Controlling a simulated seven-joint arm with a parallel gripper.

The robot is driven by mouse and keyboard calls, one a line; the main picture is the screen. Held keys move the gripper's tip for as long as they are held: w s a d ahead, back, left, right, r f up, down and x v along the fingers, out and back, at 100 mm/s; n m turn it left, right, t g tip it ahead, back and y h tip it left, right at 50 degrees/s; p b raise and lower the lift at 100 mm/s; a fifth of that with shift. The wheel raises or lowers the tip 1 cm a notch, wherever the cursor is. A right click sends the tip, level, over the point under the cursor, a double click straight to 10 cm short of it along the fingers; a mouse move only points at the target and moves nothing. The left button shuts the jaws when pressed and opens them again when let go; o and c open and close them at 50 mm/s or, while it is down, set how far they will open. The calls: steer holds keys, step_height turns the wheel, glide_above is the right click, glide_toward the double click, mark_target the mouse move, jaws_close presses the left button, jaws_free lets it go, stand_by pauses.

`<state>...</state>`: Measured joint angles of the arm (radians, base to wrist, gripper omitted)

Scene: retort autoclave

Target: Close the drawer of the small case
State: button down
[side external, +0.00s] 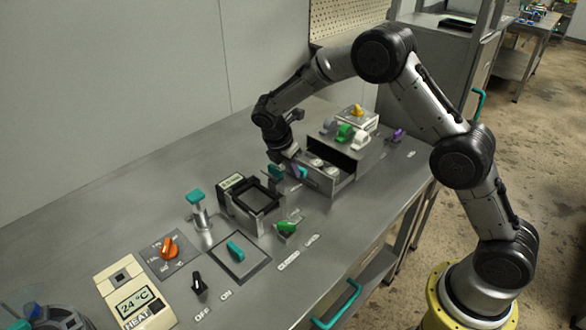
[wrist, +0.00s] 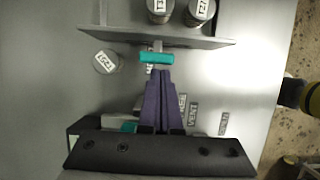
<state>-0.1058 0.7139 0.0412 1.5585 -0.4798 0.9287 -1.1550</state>
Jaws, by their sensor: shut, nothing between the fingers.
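The small case (side external: 364,156) is a grey box at the back right of the bench. Its drawer (side external: 327,181) stands open, pulled out to the left, with round metal pieces inside. In the wrist view the drawer's front panel (wrist: 200,42) crosses near the top, and its teal handle (wrist: 156,58) sticks out toward my gripper. My gripper (wrist: 158,72) has purple fingers, pressed together and empty, with the tips right at the handle. I cannot tell whether they touch it. In the side view my gripper (side external: 297,171) is low in front of the drawer, partly hiding its front.
A black-framed open box (side external: 258,196) stands just left of the drawer. Further left are a teal-topped post (side external: 196,197), an orange knob (side external: 169,246) and a temperature display (side external: 134,305).

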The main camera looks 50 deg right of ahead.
steer(key=d, duration=1.1)
steer(key=shift+d, duration=0.3)
steer(key=shift+r, duration=0.15)
steer(key=s+a+r+t, duration=0.1)
steer(key=a+r, duration=0.2)
steer(key=r, duration=0.6)
steer(key=s+a+r+t, duration=0.1)
steer(key=a+r, duration=0.1)
steer(key=r, duration=0.7)
steer(key=s+a+r+m+t+y, duration=0.1)
steer(key=s+a+r+m+t, duration=0.15)
steer(key=s+r, duration=0.75)
steer(key=s+a+f+m+t+y, duration=0.1)
steer(key=s+a+m, duration=0.15)
steer(key=s, duration=0.45)
steer(key=s+a+m+y, duration=0.1)
steer(key=s+m, duration=0.2)
steer(key=s, duration=0.3)
steer(key=s+a+f+m+y, duration=0.1)
steer(key=s+a+f+m, duration=0.2)
steer(key=s+f+m, duration=0.4)
steer(key=s+m, duration=0.1)
steer(key=m, duration=0.2)
steer(key=shift+s+a+f, duration=0.25)
steer(key=shift+f, duration=0.05)
